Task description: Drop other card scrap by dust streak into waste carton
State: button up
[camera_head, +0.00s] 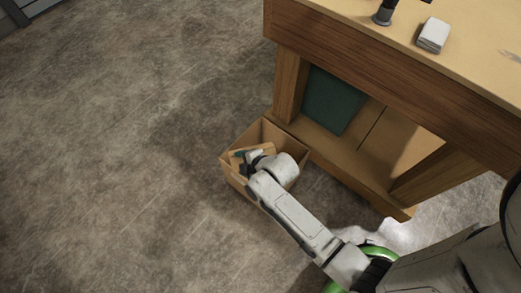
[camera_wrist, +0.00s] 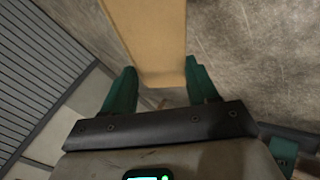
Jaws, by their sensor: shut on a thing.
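The waste carton (camera_head: 232,182) is an open tan box on the floor beside the workbench. My gripper (camera_head: 243,156) is over the carton's opening in the head view, with my arm reaching in from the lower right. In the wrist view, my gripper's green fingers (camera_wrist: 160,74) are shut on a flat tan card scrap (camera_wrist: 156,42), which extends away between them. In the head view the scrap is small and partly hidden by the gripper. The carton's floor is mostly hidden by my arm. A faint grey dust streak (camera_head: 510,55) marks the benchtop at the right edge.
The wooden workbench (camera_head: 340,38) stands right of the carton, with a lower shelf and a dark green panel (camera_head: 332,100). A white block (camera_head: 433,35) and a dark stand (camera_head: 383,16) are on its top. The grey floor (camera_head: 120,150) to the left is clear.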

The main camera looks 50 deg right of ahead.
jog(key=w+d+f+n+y+b, duration=0.2)
jog(key=d+f+b, duration=0.4)
jog(key=b, duration=0.7)
jog(key=w+d+f+n+g+y+b, duration=0.1)
jog(key=w+d+f+n+y+b, duration=0.1)
jog(key=d+f+b, duration=0.5)
jog(key=shift+d+f+n+b, duration=0.2)
jog(key=shift+f+n+b, duration=0.6)
jog(key=shift+f+b, duration=1.85)
notch_tip(320, 180, down, 5)
jog(key=b, duration=0.5)
jog(key=shift+s+b, duration=0.1)
jog(key=shift+b, duration=0.3)
jog(key=shift+r, duration=0.1)
